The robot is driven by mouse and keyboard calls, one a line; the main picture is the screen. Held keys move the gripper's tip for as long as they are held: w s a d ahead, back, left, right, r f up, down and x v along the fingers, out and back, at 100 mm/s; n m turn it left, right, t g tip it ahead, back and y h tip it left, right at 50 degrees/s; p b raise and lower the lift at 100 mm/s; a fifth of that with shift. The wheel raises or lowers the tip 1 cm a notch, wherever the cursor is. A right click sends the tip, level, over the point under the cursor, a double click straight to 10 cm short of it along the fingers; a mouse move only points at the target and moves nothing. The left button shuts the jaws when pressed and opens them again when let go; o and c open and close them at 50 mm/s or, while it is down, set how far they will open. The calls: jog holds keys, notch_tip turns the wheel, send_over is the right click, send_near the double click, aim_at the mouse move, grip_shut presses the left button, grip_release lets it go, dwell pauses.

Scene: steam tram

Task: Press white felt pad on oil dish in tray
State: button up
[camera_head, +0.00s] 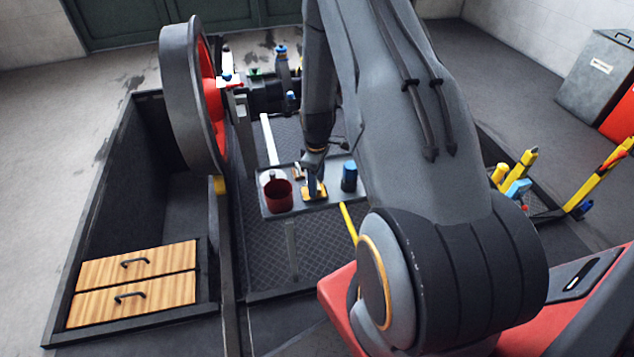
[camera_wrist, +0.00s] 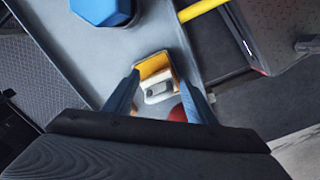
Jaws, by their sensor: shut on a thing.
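My gripper (camera_head: 314,188) reaches down to the grey tray (camera_head: 327,202). In the wrist view its two blue-grey fingers (camera_wrist: 160,88) are shut on a small white piece with a grey oval top, which looks like the white felt pad (camera_wrist: 149,97). A yellow, square-edged dish, seemingly the oil dish (camera_wrist: 153,65), lies just beyond and below the pad. Its yellow edge also shows beside the fingers in the head view (camera_head: 307,194). I cannot tell whether the pad touches the dish. The fingers hide much of both.
A yellow bar (camera_head: 348,222) runs off the tray's front edge. A large grey wheel (camera_head: 190,95) rises at the left.

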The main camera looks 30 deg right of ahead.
jog(key=shift+r+p, duration=1.6)
jog(key=shift+r, duration=1)
jog(key=s+a+r+m, duration=0.4)
jog(key=a+r, duration=0.1)
jog(key=a, duration=0.4)
jog(key=s+a+r+m+p, duration=0.1)
jog(key=s+a+r+m, duration=0.3)
jog(key=a, duration=0.4)
jog(key=shift+a+r, duration=0.35)
